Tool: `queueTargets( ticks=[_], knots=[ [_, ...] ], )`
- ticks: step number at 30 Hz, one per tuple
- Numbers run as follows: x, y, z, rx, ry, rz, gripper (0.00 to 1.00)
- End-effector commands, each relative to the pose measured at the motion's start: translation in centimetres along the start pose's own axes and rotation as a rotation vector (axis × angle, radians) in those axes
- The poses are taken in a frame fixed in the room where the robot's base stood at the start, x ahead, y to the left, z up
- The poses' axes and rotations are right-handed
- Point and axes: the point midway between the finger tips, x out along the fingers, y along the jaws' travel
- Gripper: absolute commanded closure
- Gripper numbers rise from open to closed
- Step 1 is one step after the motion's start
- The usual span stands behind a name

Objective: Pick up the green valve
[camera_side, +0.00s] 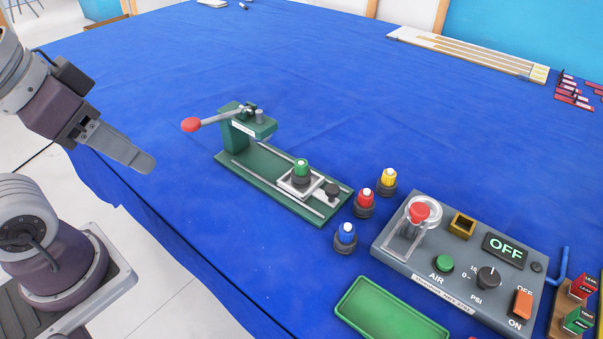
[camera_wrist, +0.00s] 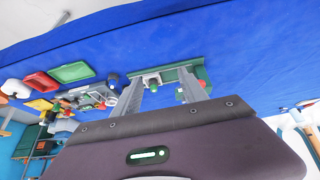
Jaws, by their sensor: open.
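The green valve (camera_side: 301,168) has a green cap on a dark base. It stands upright in a small metal holder on the green press fixture (camera_side: 243,164). In the wrist view the valve (camera_wrist: 152,82) shows between my gripper's two fingers, some distance beyond them. My gripper (camera_side: 148,164) is at the left in the side view, above the table's left edge and well apart from the valve. In the wrist view my gripper (camera_wrist: 160,95) is open, with nothing between its fingertips.
The fixture's lever has a red knob (camera_side: 191,125). Blue (camera_side: 346,237), red (camera_side: 365,201) and yellow (camera_side: 387,181) valves stand right of the fixture. The cloth behind the fixture is clear.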

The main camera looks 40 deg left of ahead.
Motion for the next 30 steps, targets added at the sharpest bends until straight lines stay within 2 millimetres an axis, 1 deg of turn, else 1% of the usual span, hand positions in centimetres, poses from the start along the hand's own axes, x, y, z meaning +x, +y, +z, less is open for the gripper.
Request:
queueTargets(
  ticks=[2,5,6,8,9,10,11,12,14,15,17,18,20,21,23,24,25,26,27,29,30],
  knots=[
    [-0.9,0.0,-0.6,0.0,0.005,0.0,0.5],
    [-4.2,0.0,-2.5,0.0,0.011,0.0,0.5],
    [-3.9,-0.9,-2.9,0.119,-0.021,-0.046,0.5],
    [-2.2,-2.9,-4.0,0.414,-0.069,-0.154,0.5],
    [-1.3,-3.9,-5.1,0.603,-0.094,-0.217,0.5],
    [-0.7,-4.5,-6.1,0.743,-0.111,-0.263,0.5],
    [-0.1,-5.0,-7.1,0.882,-0.125,-0.306,0.5],
    [0.6,-5.3,-8.6,1.065,-0.146,-0.362,0.5],
    [1.6,-5.3,-11.1,1.332,-0.169,-0.443,0.5],
    [2.2,-5.0,-12.7,1.506,-0.185,-0.495,0.5],
    [3.1,-3.9,-15.2,1.758,-0.201,-0.573,0.5],
    [3.8,-2.9,-16.7,1.923,-0.21,-0.626,0.5],
    [4.7,-0.8,-18.9,2.163,-0.22,-0.709,0.5],
    [5.3,0.8,-20.2,2.319,-0.223,-0.768,0.5],
    [6.2,3.7,-21.9,2.546,-0.226,-0.862,0.5],
    [6.8,5.9,-22.8,2.694,-0.224,-0.93,0.5],
    [7.3,7.7,-23.4,2.805,-0.221,-0.986,0.5],
    [8.0,8.5,-23.3,2.865,-0.229,-1.015,0.5],
    [9.5,8.0,-22.4,2.853,-0.237,-1.004,0.5],
    [11.6,7.8,-21.2,2.848,-0.239,-0.999,0.5],
    [13.0,7.8,-20.4,2.848,-0.238,-1.0,0.5]
  ],
)
